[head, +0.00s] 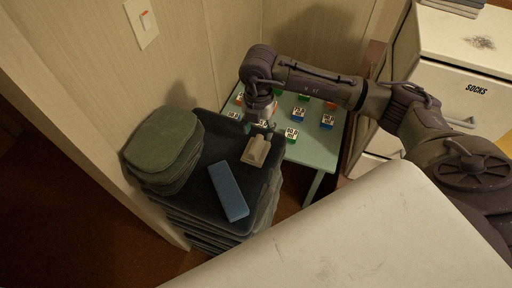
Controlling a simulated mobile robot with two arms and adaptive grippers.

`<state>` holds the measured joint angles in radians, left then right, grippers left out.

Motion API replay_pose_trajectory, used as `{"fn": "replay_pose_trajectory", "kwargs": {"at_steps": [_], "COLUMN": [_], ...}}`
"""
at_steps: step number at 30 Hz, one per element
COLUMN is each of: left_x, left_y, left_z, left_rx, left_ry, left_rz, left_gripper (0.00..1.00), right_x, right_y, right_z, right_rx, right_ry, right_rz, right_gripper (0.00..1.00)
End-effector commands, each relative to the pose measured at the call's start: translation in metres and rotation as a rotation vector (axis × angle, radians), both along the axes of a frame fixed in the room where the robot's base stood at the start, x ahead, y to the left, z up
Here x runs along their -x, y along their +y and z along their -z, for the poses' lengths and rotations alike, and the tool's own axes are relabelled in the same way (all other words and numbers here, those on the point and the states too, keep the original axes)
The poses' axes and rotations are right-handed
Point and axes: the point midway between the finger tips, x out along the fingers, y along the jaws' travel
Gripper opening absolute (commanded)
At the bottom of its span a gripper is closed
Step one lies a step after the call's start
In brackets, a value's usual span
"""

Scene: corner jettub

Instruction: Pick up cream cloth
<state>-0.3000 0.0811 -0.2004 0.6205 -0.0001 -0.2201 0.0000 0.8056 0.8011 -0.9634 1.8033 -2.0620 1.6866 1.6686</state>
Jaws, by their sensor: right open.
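A small cream folded piece (256,150), which looks like the cream cloth, lies on top of a dark stack (205,170) of flat folded layers, near its right edge. My right gripper (262,127) is open and points down just beyond the cream cloth, close to its far end. I cannot tell whether the fingers touch it. My left gripper is not in view.
A blue bar-shaped item (228,191) lies on the dark stack near the cream cloth. A pile of green folded cloths (165,145) sits to its left. Behind is a pale green table (312,150) with several small labelled blocks. A white drawer unit (465,75) marked SOCKS stands right.

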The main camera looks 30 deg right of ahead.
Motion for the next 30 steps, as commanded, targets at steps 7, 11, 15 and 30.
{"fn": "replay_pose_trajectory", "kwargs": {"at_steps": [7,11,15,30], "left_x": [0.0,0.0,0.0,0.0], "left_y": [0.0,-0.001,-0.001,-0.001], "left_z": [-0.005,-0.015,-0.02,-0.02], "left_rx": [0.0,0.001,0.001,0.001], "left_ry": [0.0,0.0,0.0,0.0], "left_rz": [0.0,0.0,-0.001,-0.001], "left_gripper": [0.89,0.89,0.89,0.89], "right_x": [0.001,0.002,0.001,0.001], "right_y": [0.001,0.006,0.007,0.007], "right_z": [0.019,0.035,0.057,0.067], "right_rx": [-0.001,-0.002,-0.001,-0.001], "right_ry": [0.002,0.004,0.002,-0.002], "right_rz": [-0.002,-0.002,-0.001,-0.002], "right_gripper": [0.54,0.54,0.54,0.29]}}
